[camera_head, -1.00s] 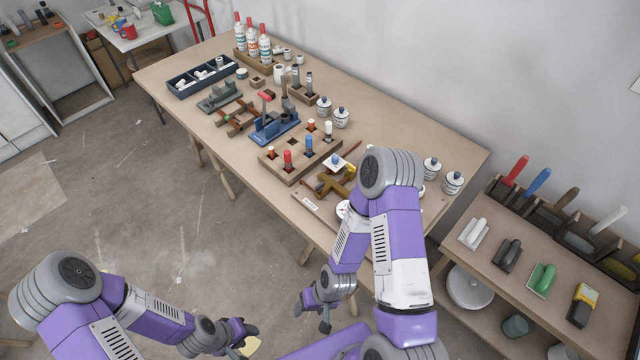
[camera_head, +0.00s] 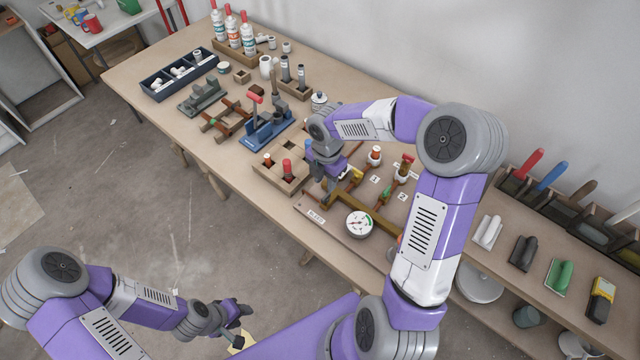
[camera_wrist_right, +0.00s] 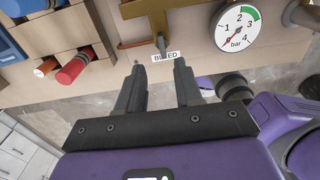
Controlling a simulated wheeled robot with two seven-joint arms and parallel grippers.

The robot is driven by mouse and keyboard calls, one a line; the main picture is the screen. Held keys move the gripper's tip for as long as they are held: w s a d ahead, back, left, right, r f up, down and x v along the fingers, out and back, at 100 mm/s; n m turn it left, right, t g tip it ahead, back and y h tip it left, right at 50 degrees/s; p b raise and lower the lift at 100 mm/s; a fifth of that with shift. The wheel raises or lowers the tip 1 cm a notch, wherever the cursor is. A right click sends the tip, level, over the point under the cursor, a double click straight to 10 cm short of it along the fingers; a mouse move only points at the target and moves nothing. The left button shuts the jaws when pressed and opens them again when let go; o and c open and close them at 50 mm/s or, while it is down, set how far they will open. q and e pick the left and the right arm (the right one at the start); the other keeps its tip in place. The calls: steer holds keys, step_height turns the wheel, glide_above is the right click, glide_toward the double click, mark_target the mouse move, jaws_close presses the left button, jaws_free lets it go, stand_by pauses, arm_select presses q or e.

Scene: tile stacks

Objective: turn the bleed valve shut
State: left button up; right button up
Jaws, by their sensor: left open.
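The brass pipework with the bleed valve stands on a wooden board (camera_head: 306,204). In the right wrist view the brass pipe (camera_wrist_right: 158,18) has a grey stub (camera_wrist_right: 161,46) above the "BLEED" label (camera_wrist_right: 164,57), and a thin red-brown bar (camera_wrist_right: 133,43), probably the valve's lever, points left. The label also shows in the head view (camera_head: 316,215). My right gripper (camera_wrist_right: 158,68) is open and empty, its fingertips just short of the label; in the head view my right gripper (camera_head: 327,186) hides part of the valve. My left gripper (camera_head: 244,311) is open and empty, away from the bench.
A pressure gauge (camera_head: 360,224) sits right of the label. Valves marked 1 (camera_head: 375,156) and 2 (camera_head: 405,168) stand behind. A wooden block with coloured-handled tools (camera_head: 264,176) is close on the left.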

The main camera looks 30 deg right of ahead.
mark_target(326, 196)
steer(key=shift+d+f, duration=0.15)
steer(key=shift+f, duration=0.05)
step_height(326, 196, down, 7)
steer(key=shift+s+r+b, duration=0.1)
steer(key=shift+s+b, duration=0.05)
steer(key=shift+b, duration=0.8)
jaws_close()
